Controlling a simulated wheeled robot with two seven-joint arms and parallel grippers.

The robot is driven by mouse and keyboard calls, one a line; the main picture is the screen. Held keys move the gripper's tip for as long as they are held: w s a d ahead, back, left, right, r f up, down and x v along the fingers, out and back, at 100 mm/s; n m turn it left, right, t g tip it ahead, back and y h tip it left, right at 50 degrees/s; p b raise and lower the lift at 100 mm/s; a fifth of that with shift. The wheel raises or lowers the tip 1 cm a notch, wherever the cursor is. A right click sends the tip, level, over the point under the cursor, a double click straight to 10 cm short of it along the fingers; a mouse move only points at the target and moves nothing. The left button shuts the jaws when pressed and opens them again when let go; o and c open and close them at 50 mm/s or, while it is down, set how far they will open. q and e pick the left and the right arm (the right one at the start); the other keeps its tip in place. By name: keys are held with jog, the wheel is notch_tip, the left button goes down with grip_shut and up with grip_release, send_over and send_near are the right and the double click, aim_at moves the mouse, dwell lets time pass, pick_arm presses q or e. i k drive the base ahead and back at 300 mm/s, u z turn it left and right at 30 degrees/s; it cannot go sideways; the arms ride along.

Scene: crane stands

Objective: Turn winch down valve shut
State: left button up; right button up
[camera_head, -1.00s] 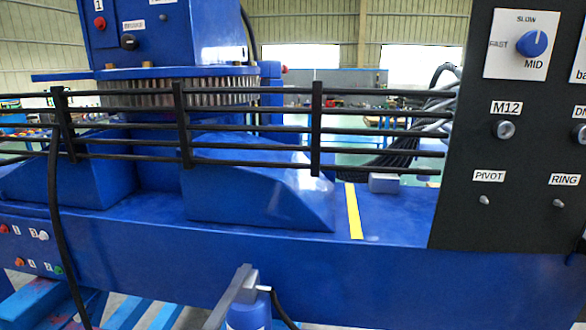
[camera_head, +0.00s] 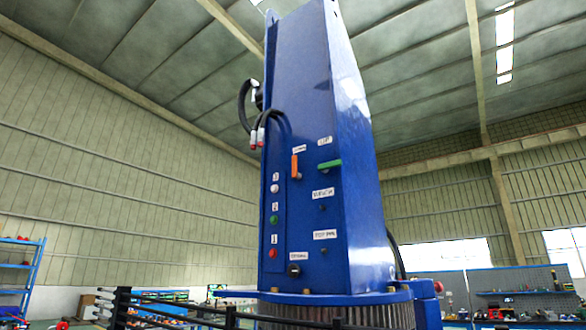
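A tall blue crane column (camera_head: 350,150) stands in the middle of the view with a control panel on its front face. Near the panel's top, an orange valve handle (camera_head: 295,167) points up and down. To its right, a green valve handle (camera_head: 330,165) lies level. Neither of my grippers shows in this view.
Below the handles are a white button (camera_head: 274,188), a green button (camera_head: 274,219), a red button (camera_head: 273,253) and a black knob (camera_head: 294,269). Black hoses (camera_head: 262,125) enter at upper left. A toothed ring (camera_head: 340,312) and black rails (camera_head: 180,308) are at the bottom.

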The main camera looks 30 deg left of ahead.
aim_at(295, 174)
jog(key=u, duration=2.05)
jog(key=k, duration=0.9)
jog(key=z, duration=1.65)
jog(key=i, duration=0.5)
